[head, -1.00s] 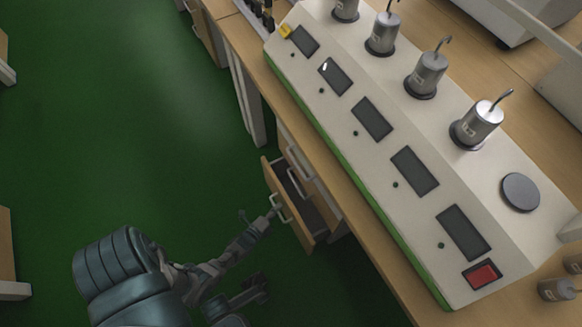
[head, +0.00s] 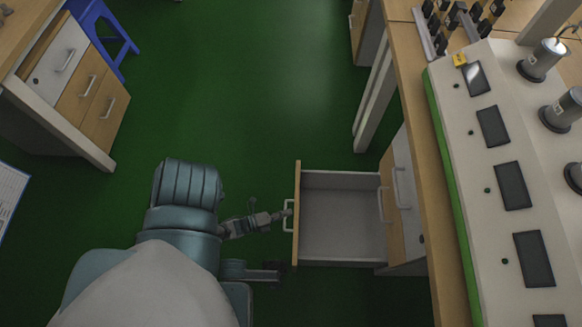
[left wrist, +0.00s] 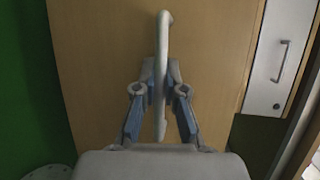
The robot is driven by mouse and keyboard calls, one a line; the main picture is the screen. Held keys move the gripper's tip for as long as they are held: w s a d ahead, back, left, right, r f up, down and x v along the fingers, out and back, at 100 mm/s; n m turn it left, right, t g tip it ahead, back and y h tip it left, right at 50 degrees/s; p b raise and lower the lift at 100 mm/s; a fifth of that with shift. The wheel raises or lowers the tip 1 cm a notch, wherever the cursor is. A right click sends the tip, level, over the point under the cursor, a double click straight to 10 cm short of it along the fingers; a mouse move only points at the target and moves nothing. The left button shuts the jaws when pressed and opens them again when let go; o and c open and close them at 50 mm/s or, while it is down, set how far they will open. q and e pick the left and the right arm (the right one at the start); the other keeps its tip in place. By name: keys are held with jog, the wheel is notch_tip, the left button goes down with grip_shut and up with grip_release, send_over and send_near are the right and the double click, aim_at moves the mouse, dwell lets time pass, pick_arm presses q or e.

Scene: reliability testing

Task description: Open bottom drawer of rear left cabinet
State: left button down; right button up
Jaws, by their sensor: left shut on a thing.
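The pulled-out drawer (head: 343,222) is the low one of the cabinet (head: 404,170) under the bench on the right in the head view. It stands far out, and its pale tray is empty. Its wooden front (head: 297,170) carries a pale bar handle (head: 288,222). My left gripper (head: 286,214) is shut on this handle. In the left wrist view the fingers of my left gripper (left wrist: 160,75) sit on both sides of the upright handle (left wrist: 164,40), in front of the wooden drawer front (left wrist: 100,60).
Other closed drawers with handles stand above the open one. The bench top (head: 411,80) carries a white device (head: 470,200) with dark screens. Another cabinet (head: 85,80) and a blue stool (head: 105,30) are at the upper left. The green floor (head: 240,90) between is clear.

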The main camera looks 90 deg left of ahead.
pick_arm(q)
jog(key=shift+s+d+f, duration=0.25)
jog(key=shift+d, duration=0.2)
jog(key=c, duration=1.2)
grip_release()
jog(key=shift+w+a+r, duration=0.1)
jog(key=v, duration=1.2)
jog(key=shift+r, duration=0.1)
